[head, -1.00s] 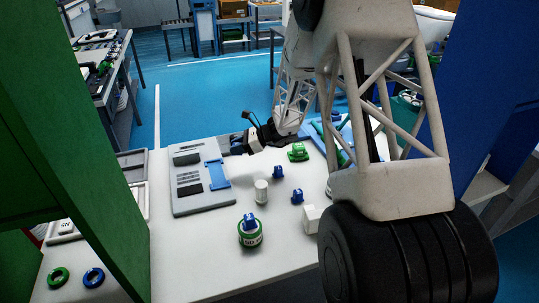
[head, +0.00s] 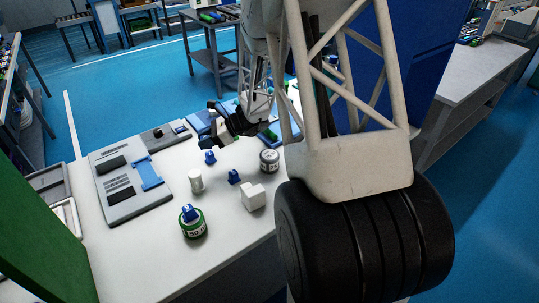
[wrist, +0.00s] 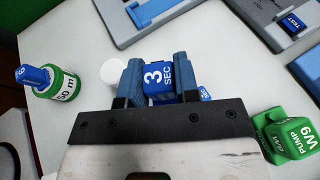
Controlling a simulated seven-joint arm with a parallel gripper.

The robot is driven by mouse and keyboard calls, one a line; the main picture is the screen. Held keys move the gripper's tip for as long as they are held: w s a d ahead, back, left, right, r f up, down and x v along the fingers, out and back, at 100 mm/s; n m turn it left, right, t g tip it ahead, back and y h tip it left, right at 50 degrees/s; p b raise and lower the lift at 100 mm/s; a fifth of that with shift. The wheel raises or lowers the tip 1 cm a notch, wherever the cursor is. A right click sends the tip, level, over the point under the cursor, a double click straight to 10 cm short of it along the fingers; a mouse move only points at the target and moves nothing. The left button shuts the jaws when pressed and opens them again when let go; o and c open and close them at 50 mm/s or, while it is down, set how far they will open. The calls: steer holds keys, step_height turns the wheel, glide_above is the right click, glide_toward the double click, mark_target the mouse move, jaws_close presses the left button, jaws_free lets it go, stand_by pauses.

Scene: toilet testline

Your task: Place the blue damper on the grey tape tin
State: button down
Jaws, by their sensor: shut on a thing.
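The grey tape tin (head: 269,160) stands upright on the table, to the right of and nearer than the gripper. Its top looks bare. I do not make it out in the wrist view.
A green tape tin (head: 194,226) carries a blue part (head: 189,212). A grey panel (head: 128,190) lies left. A green pump part (wrist: 288,135) shows in the wrist view.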

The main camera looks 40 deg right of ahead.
steer(key=s+d+m+t+h, duration=0.1)
steer(key=s+d, duration=0.4)
steer(key=s, duration=0.8)
steer(key=s+d+m+t+h, duration=0.1)
steer(key=s+d, duration=0.5)
steer(key=s, duration=0.7)
steer(key=shift+r+m+t, duration=0.3)
steer(key=shift+m+t, duration=0.6)
steer(key=shift+m, duration=0.1)
glide_above(270, 154)
steer(key=shift+a+f, duration=0.1)
steer(key=shift+f, duration=0.65)
steer(key=shift+s+f, duration=0.1)
steer(key=shift+f, duration=1.65)
steer(key=shift+f, duration=0.15)
